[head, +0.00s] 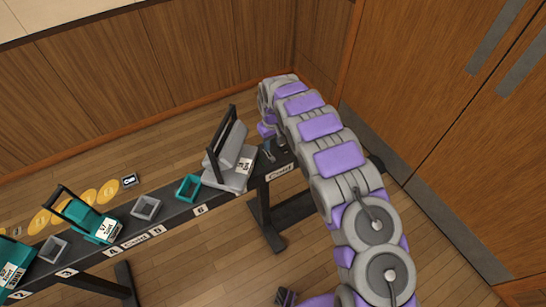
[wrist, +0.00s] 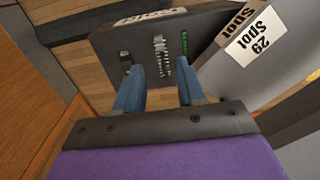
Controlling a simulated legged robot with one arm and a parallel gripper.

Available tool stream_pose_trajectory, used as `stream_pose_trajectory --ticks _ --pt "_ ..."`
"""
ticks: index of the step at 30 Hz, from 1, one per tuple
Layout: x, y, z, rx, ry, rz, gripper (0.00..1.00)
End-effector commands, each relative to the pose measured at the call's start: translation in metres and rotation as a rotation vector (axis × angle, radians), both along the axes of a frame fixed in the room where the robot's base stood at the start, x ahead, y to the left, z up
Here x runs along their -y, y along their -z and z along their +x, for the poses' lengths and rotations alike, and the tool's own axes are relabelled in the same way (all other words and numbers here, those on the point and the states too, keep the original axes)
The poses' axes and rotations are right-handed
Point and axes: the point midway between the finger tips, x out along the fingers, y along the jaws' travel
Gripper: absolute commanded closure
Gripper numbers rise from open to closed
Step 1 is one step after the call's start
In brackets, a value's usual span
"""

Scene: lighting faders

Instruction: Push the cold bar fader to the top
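A dark fader box (wrist: 105,45) stands under my gripper in the wrist view, with a white label (wrist: 150,15) upside down on its edge. A black fader knob (wrist: 126,60) shows at its left, by the tip of my left finger; whether they touch I cannot tell. A pale ticked strip (wrist: 160,52) and a green light strip (wrist: 184,46) lie to its right. My gripper (wrist: 160,70) is open, its blue fingers apart with nothing between them. In the head view my gripper (head: 270,148) is at the bar's right end, near the Cold label (head: 279,172), and the knob cannot be made out.
A long black bar (head: 175,208) on stands carries grey and teal lamps and square frames, with numbered tags. A grey lamp (head: 231,160) stands close left of my gripper; a grey lamp side (wrist: 230,70) is at right in the wrist view. Wooden cabinets (head: 470,120) stand right.

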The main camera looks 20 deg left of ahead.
Motion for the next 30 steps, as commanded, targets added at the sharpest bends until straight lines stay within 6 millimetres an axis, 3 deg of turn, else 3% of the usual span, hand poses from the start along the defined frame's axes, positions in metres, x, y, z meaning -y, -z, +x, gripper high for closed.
stream_pose_trajectory --ticks 3,12,23,30 --pt "0.000 0.028 -0.001 -0.003 -0.001 0.000 0.61" --pt "0.003 0.075 0.000 0.000 0.000 0.004 0.61" --pt "0.001 0.084 0.000 0.001 -0.001 0.001 0.61" --pt "0.002 0.083 0.000 0.001 0.000 0.002 0.83"
